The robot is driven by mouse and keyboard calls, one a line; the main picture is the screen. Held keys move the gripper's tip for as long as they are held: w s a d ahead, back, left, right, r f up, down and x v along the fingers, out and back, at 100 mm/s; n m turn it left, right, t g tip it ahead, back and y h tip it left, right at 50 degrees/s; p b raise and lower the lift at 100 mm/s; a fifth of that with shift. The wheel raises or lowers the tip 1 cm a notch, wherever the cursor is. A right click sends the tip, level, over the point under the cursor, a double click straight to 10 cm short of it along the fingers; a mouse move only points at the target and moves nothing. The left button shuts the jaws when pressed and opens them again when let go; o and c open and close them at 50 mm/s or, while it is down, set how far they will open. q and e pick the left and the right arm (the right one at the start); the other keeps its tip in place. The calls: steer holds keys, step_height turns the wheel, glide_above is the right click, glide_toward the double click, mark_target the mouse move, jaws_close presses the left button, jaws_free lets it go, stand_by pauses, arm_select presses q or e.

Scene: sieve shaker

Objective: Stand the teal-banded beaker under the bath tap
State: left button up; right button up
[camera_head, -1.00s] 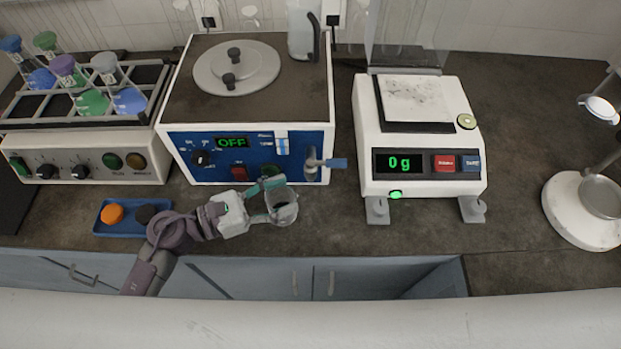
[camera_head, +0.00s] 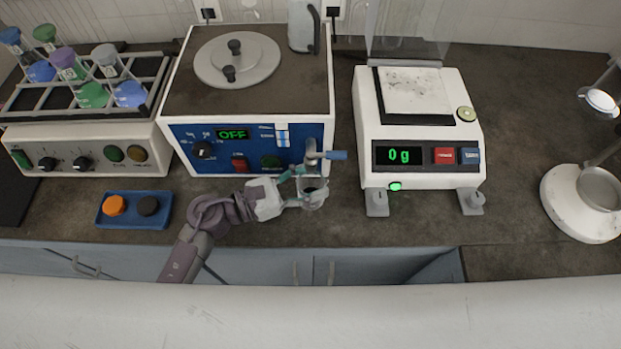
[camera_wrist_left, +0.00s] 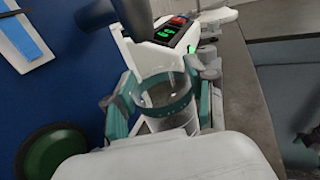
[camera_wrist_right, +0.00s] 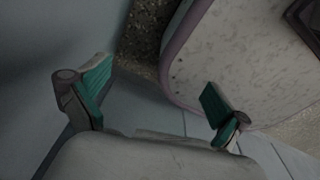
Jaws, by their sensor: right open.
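The clear beaker (camera_head: 313,195) is in front of the water bath's right side, close to the bath tap (camera_head: 322,155) with its blue lever. In the left wrist view the beaker (camera_wrist_left: 168,100) shows a teal band near its rim, and the dark tap (camera_wrist_left: 130,18) hangs above it. My left gripper (camera_head: 308,188) is shut on the beaker, a finger on each side. I cannot tell whether the beaker's base touches the bench. My right gripper (camera_wrist_right: 158,105) is open and empty; it is out of the head view.
The bath (camera_head: 250,100) reads OFF. To its right the balance (camera_head: 425,180) reads 0 g. A blue tray (camera_head: 134,222) with an orange and a dark disc lies at the left. A flask rack (camera_head: 95,107) is further left. The bench front edge is close to my left arm.

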arm_select(q)
steer(key=shift+o, duration=0.4)
steer(key=shift+r, duration=0.1)
steer(key=b+v, duration=0.3)
steer(key=v, duration=0.7)
steer(key=shift+s+a, duration=0.15)
steer(key=shift+a, duration=0.25)
steer(key=shift+s+a, duration=0.2)
steer(key=shift+a, duration=0.4)
